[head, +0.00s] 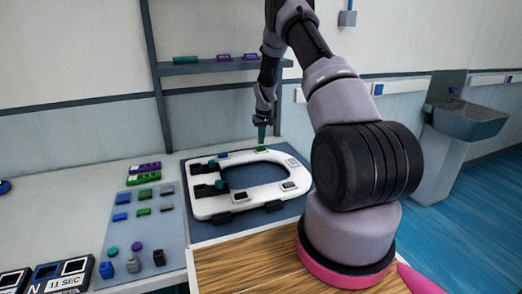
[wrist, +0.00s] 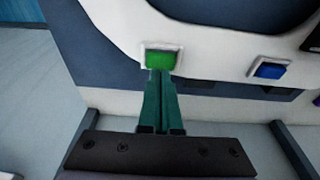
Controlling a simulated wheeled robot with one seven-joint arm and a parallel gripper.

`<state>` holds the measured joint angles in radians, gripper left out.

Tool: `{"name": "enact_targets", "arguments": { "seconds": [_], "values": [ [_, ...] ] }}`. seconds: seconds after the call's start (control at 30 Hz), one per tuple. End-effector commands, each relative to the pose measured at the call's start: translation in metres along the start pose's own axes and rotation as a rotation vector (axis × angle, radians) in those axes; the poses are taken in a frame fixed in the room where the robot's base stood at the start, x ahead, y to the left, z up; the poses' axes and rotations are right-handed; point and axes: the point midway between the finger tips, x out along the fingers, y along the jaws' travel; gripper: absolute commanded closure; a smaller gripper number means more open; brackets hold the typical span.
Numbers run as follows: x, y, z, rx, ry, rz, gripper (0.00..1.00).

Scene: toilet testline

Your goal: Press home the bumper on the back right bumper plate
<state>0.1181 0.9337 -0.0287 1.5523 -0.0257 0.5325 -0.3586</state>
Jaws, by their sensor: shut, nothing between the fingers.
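The white toilet seat ring (head: 205,207) lies on a dark blue mat on the bench. A green bumper (wrist: 160,60) sits in a white bumper plate on the ring; in the head view the green bumper (head: 261,149) is at the ring's far edge. My gripper (head: 262,147) points down over it, its teal fingers together and empty. In the wrist view my gripper's tips (wrist: 158,73) are at the near edge of the green bumper and hide a little of it. I cannot tell whether they touch, or how deep the bumper sits.
A blue bumper (wrist: 268,70) sits in the neighbouring plate. Dark hinge parts (head: 203,190) stand at the ring's left side. A grey parts mat (head: 145,225) with several coloured pieces lies left. A shelf (head: 225,66) hangs behind my arm.

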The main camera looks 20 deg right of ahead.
Motion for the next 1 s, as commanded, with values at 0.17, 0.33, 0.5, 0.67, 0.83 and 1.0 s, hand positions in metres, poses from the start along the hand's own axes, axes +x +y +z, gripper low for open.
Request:
{"name": "enact_targets", "arguments": {
  "seconds": [0.17,0.33,0.5,0.67,0.83,1.0],
  "values": [
    [0.0,0.0,0.0,0.0,0.0,0.0,1.0],
    [0.0005,0.0,0.0001,0.0,0.0,0.0,1.0],
    [0.0026,0.0,0.0006,0.0,0.0,0.0,1.0],
    [0.005,0.0,0.001,0.0,0.0,0.0,1.0],
    [0.0074,0.0001,0.0014,0.0,0.0,0.0,1.0],
    [0.0098,0.0001,0.0019,0.0,0.0,0.0,1.0]
  ]
}}
